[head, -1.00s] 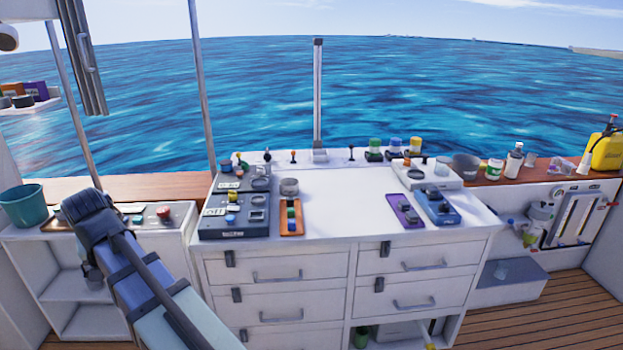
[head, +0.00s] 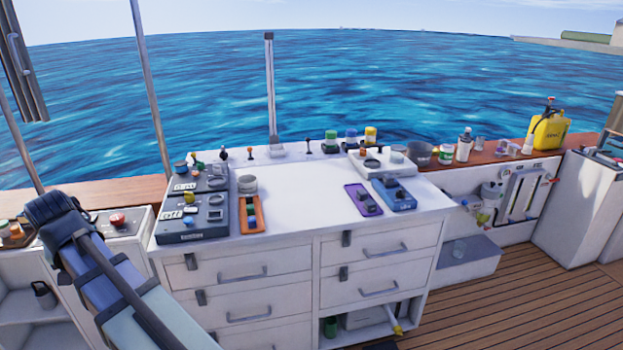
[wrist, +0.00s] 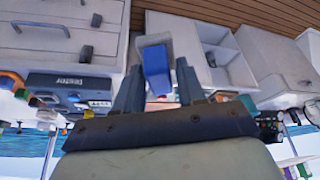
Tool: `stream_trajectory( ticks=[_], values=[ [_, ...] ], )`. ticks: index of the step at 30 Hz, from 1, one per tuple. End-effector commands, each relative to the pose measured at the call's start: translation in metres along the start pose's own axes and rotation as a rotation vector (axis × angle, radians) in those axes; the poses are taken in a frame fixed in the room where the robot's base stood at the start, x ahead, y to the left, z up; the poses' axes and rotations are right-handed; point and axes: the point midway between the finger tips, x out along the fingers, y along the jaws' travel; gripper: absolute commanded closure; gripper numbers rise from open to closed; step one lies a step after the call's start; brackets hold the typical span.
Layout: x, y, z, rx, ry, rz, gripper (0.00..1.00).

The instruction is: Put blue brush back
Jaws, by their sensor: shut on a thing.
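In the wrist view my gripper (wrist: 157,76) has its two dark fingers on either side of a blue block-like piece (wrist: 156,66), which I take to be the blue brush. My gripper is shut on it and holds it up, apart from the cabinets behind. Its bristles cannot be made out. In the head view my arm reaches forward at the lower left; my gripper and the brush cannot be made out there.
A white drawer cabinet (head: 300,215) stands in the middle, its top centre clear. Dark blue devices (head: 192,220) and an orange tray (head: 250,215) stand at its left; a purple device (head: 362,199) and a blue one (head: 394,195) at its right. A yellow canister (head: 549,131) stands far right.

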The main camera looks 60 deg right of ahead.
Motion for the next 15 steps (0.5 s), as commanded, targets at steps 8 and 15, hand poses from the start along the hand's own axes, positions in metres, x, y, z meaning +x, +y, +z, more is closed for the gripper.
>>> stream_trajectory(
  ticks=[8,15],
  values=[
    [0.014,0.084,-0.017,0.127,0.000,0.053,0.89],
    [0.024,0.155,-0.027,0.232,0.000,0.097,0.89]
  ],
)
